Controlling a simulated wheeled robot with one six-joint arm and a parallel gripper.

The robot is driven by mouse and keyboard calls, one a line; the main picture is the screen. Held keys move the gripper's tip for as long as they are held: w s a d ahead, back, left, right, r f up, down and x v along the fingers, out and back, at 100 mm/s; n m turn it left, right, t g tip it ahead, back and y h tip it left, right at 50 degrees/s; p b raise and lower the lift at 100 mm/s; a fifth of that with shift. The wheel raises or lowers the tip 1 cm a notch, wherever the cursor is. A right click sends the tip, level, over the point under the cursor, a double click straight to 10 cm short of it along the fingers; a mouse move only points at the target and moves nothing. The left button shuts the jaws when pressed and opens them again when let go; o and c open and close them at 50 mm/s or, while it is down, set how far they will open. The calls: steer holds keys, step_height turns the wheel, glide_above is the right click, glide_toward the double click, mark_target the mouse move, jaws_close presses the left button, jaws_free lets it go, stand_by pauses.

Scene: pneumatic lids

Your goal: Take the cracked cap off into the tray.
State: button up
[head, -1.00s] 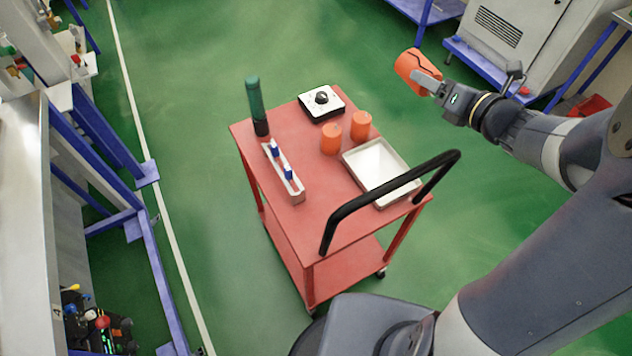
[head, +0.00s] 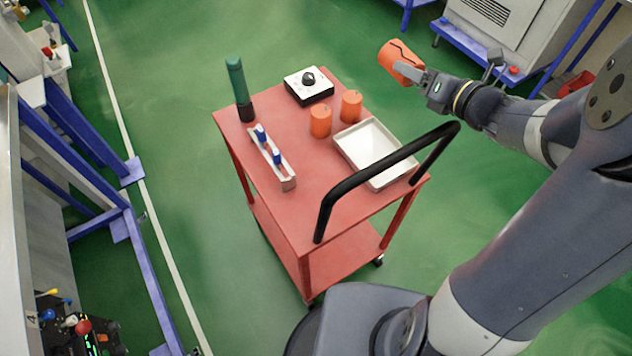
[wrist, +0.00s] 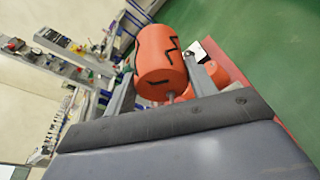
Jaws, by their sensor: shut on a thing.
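My gripper (head: 424,78) is shut on the cracked cap (head: 398,60), an orange cylinder with a dark jagged crack line. It is held in the air beyond the right side of the red cart, clear of everything. In the wrist view the cracked cap (wrist: 163,60) sits between the two fingers, with dark crack lines on its side. The tray (head: 402,165), white inside with a pale rim, lies empty on the right part of the cart top, below and left of the held cap.
On the red cart (head: 325,207) stand two plain orange caps (head: 320,120) (head: 351,105), a green-and-black cylinder (head: 236,80), a white box with a black knob (head: 309,84) and a rack with blue pieces (head: 272,160). A black handle (head: 385,165) arches above the cart's near edge.

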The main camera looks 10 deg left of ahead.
steer(key=o, duration=1.1)
steer(key=b+v, duration=0.1)
steer(key=v, duration=1)
steer(key=shift+w+a, duration=0.15)
steer(key=p+x, duration=0.1)
steer(key=x, duration=1)
step_height(320, 180, up, 3)
steer(key=shift+f+p, duration=0.2)
steer(key=shift+p, duration=0.9)
steer(key=shift+s+r+p, duration=0.2)
steer(key=shift+r+p, duration=0.3)
steer(key=shift+r, duration=0.05)
